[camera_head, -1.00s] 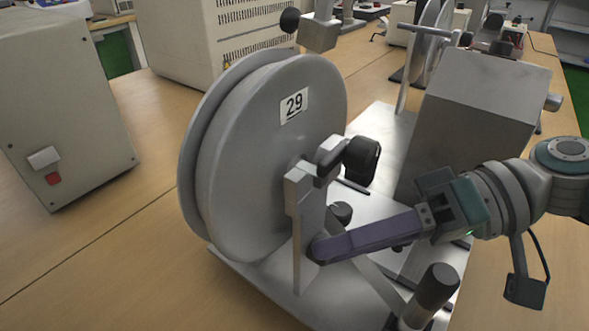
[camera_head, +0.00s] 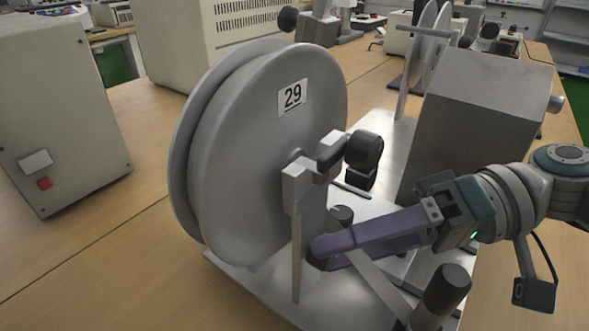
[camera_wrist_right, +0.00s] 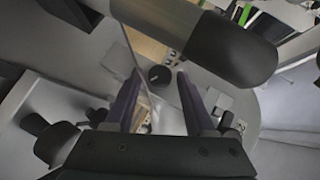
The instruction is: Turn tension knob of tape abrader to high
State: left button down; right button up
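The tape abrader carries a large grey wheel (camera_head: 255,150) marked 29 on a metal base. A small round black knob (camera_head: 341,214) sits low beside the wheel, behind my right gripper's fingers. My right gripper (camera_head: 320,252) reaches in from the right with its purple fingers near the wheel's support post. In the right wrist view a round dark knob (camera_wrist_right: 159,75) shows between and beyond the spread fingertips (camera_wrist_right: 158,84). The fingers look apart and empty; contact with the knob cannot be told. The knob's setting is too small to read. My left gripper is out of view.
A black rounded handle (camera_head: 364,152) juts out above the fingers, and a black cylinder (camera_head: 446,287) stands below them. A grey metal box (camera_head: 478,120) is behind my right wrist. The wooden table (camera_head: 110,250) is clear at the front left.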

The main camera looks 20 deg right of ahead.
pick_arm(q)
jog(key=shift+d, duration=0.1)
pick_arm(e)
jog(key=shift+o, duration=0.8)
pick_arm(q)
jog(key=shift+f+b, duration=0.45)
pick_arm(e)
jog(key=v, duration=1)
